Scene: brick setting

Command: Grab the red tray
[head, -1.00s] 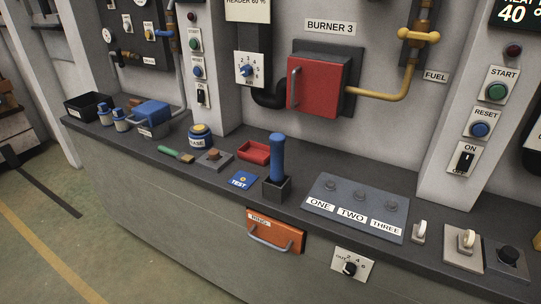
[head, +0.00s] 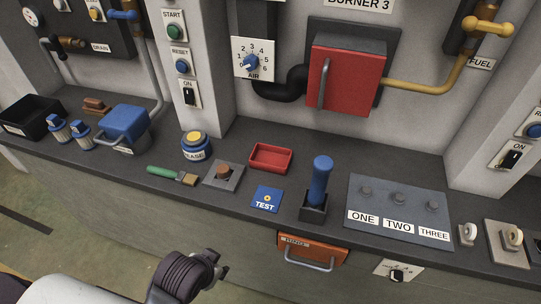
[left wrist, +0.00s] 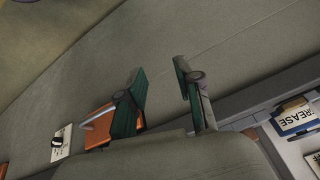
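The small red tray (head: 271,157) sits on the dark counter, below and left of the red Burner 3 box, and looks empty. My left gripper (head: 222,271) is in front of the counter and lower in the head view, well apart from the tray. In the left wrist view the two fingers of my left gripper (left wrist: 160,82) are spread with nothing between them. The tray does not show in the left wrist view. My right gripper is not in view.
Near the tray are the blue TEST card (head: 266,199), a blue-handled lever (head: 319,182), a plate with a brown knob (head: 223,174), the grease pot (head: 196,147) and a green-handled brush (head: 170,175). An orange drawer (head: 312,252) with a handle juts from the counter front.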

